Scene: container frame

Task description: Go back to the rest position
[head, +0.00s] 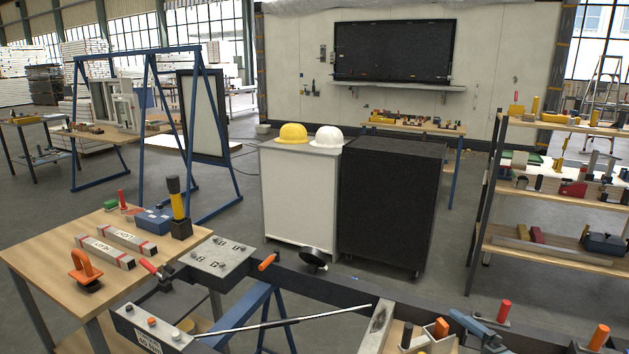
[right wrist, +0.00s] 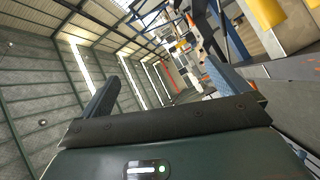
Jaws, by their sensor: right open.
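My right gripper (right wrist: 163,85) shows in the right wrist view. Its two fingers stand wide apart with nothing between them. Behind them that view shows the hall's roof and wall, tilted. I cannot make out either gripper in the head view. The dark frame (head: 345,290) runs across the lower part of the head view, with a grey metal plate (head: 222,258) at its left corner. A long thin rod (head: 285,322) lies across the open space at the frame's near side.
A wooden table (head: 45,262) at left holds marked bars, an orange-handled tool (head: 86,268) and a yellow-black tool (head: 177,205). A white cabinet (head: 300,195) with two helmets and a black cabinet (head: 385,210) stand beyond the frame. Shelves (head: 545,252) stand at right.

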